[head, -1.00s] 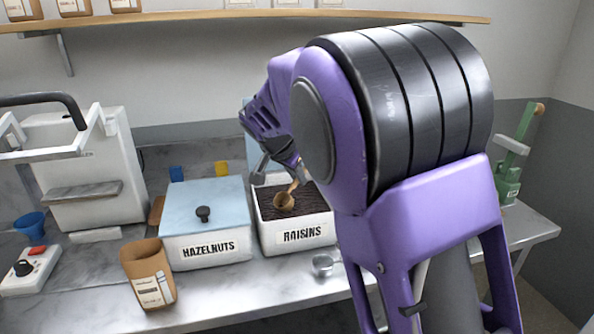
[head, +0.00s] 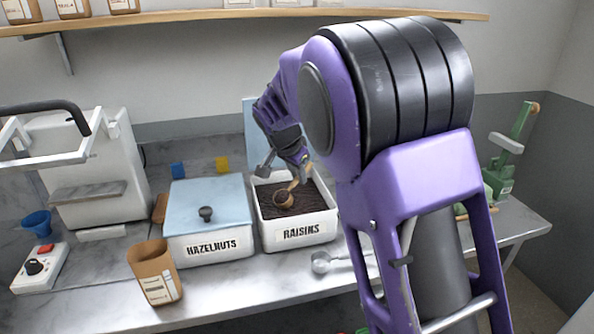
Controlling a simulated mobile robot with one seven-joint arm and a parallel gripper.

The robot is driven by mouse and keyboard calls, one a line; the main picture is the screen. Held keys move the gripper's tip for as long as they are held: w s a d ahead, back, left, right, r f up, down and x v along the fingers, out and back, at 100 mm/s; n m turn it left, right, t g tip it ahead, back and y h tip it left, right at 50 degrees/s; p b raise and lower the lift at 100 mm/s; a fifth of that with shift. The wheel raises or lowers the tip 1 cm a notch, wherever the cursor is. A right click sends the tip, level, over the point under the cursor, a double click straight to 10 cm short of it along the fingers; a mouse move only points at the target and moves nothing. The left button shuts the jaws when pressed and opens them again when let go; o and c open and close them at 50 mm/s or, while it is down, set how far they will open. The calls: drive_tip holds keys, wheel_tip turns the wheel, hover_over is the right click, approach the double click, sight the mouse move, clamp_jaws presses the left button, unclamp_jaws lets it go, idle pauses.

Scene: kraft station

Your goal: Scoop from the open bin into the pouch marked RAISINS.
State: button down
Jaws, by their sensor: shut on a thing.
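The open white bin marked RAISINS (head: 271,237) is filled with dark contents (head: 307,204). My gripper (head: 297,176) is over the bin, partly hidden by my own arm, and is shut on the handle of a brown scoop (head: 284,198). The scoop's bowl is at the surface of the dark contents; I cannot tell how deep it sits or whether it is filled. A brown paper pouch (head: 156,272) stands open at the counter's front left. It has a white label whose print is too small to read.
A bin marked HAZELNUTS (head: 208,247) has a light blue lid (head: 190,202) with a dark knob. A white machine (head: 95,170) and a control box (head: 40,266) are at left. A green device (head: 505,165) stands at right.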

drive_tip(key=shift+g+y, duration=0.4)
drive_tip(key=r+p, duration=0.4)
drive_tip(key=shift+w+d, duration=0.25)
drive_tip(key=shift+w, duration=0.05)
drive_tip(key=shift+w+d+r+g+y, duration=0.1)
drive_tip(key=shift+r+g+y, duration=0.15)
drive_tip(key=shift+r, duration=0.25)
drive_tip(key=shift+w+d+r+g+y, duration=0.1)
drive_tip(key=shift+r+g+y, duration=0.15)
drive_tip(key=shift+r, duration=0.2)
drive_tip(key=shift+w+d+r+g+y, duration=0.1)
drive_tip(key=shift+r+g+y, duration=0.45)
drive_tip(key=shift+r, duration=0.65)
